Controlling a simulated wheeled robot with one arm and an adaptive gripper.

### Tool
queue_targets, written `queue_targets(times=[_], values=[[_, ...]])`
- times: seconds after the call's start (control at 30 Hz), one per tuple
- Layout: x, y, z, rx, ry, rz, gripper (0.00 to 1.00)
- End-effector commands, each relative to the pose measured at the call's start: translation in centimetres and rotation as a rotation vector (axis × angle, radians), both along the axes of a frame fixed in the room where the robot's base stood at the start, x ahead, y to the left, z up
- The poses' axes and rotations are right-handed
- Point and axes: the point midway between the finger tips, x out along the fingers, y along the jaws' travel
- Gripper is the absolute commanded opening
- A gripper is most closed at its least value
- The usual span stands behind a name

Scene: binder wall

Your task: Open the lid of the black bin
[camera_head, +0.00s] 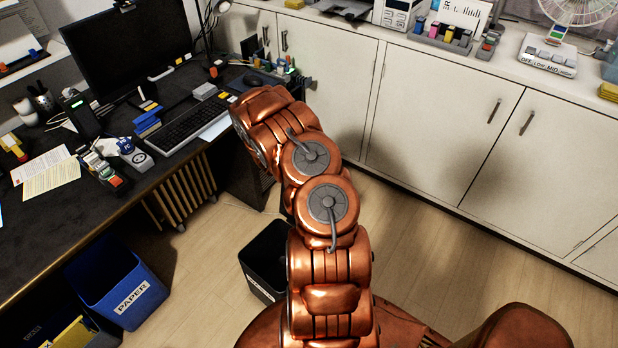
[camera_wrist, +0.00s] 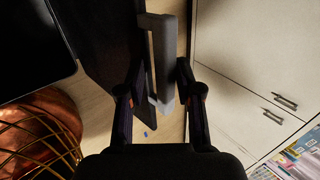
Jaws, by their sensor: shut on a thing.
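The black bin (camera_head: 262,262) stands on the floor in the head view, partly hidden behind my arm. Its top looks dark, and I cannot tell a lid from the inside. In the wrist view my gripper (camera_wrist: 161,80) is shut on a grey bar-shaped thing (camera_wrist: 168,50) with a pale edge. The bar stands between the two dark fingers and reaches beyond their tips. I cannot tell what it belongs to. In the head view my gripper is hidden behind my copper arm, which reaches toward the desk's right end.
A dark desk (camera_head: 165,185) with a keyboard (camera_head: 190,122) and monitor is at left. A blue paper bin (camera_head: 118,285) stands below it. White cabinets (camera_head: 440,125) line the back and right. The floor (camera_head: 440,245) between is partly clear.

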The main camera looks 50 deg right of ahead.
Motion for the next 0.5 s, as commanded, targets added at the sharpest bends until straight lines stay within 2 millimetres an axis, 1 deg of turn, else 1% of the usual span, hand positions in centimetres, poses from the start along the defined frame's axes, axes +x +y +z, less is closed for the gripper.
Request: queue_targets(times=[0.03,0.1,0.13,0.2,0.5], values=[[-0.10,0.35,-0.66,0.011,0.001,0.000,0.00],[-0.12,0.36,-0.69,0.012,0.001,0.000,0.00],[-0.13,0.35,-0.70,0.012,0.000,-0.001,0.36],[-0.19,0.32,-0.69,0.012,0.001,-0.001,0.43],[-0.17,0.12,-0.36,0.006,0.001,-0.002,0.44]])
